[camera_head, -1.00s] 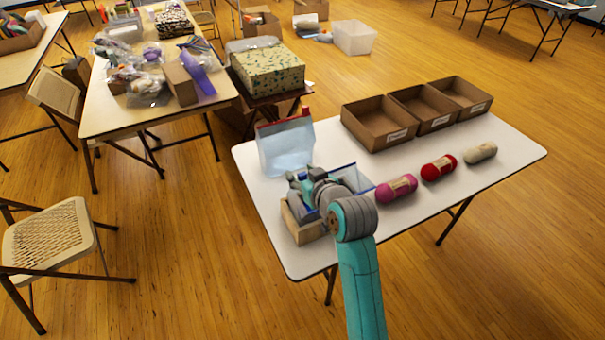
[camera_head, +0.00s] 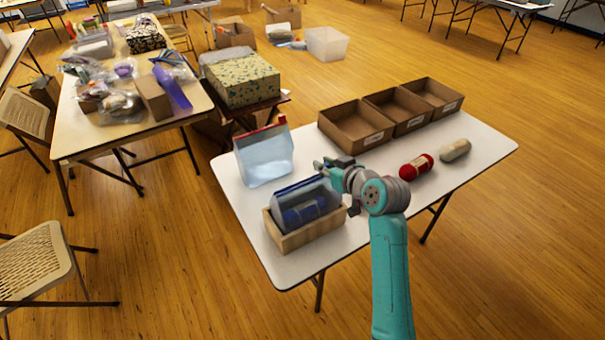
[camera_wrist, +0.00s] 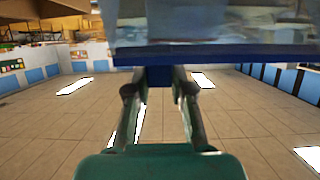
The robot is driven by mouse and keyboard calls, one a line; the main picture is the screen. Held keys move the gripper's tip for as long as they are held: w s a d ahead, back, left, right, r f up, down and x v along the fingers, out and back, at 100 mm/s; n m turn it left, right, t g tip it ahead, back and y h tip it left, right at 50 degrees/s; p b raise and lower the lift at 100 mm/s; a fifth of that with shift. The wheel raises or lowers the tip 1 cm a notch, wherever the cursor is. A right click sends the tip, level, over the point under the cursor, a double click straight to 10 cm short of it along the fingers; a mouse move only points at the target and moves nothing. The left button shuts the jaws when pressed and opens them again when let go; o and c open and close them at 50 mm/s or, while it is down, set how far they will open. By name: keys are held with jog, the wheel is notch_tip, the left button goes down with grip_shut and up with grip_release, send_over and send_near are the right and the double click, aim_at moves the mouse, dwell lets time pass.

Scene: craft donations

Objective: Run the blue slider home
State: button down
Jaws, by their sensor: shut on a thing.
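A clear bag with a blue top edge (camera_head: 301,193) stands in a light wooden holder (camera_head: 311,237) at the table's near left. My gripper (camera_head: 328,168) is at the bag's right end, beside its top edge. In the wrist view the blue strip (camera_wrist: 225,51) runs across the top with the clear bag (camera_wrist: 215,22) beyond it. My gripper (camera_wrist: 159,82) is shut on the small blue slider (camera_wrist: 158,75) under that strip. The fingers partly hide the slider. In the head view my arm hides the slider.
A clear bag with a red top (camera_head: 265,155) stands behind the holder. Three open cardboard boxes (camera_head: 358,124) line the back edge. A red yarn roll (camera_head: 416,167) and a cream one (camera_head: 455,150) lie to the right. The table's front right (camera_head: 400,207) is bare.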

jog(key=shift+w+d, duration=0.5)
jog(key=shift+d, duration=0.35)
jog(key=c, duration=1)
grip_release()
jog(key=shift+o, duration=0.2)
jog(key=v, duration=1.2)
jog(key=shift+f, duration=0.2)
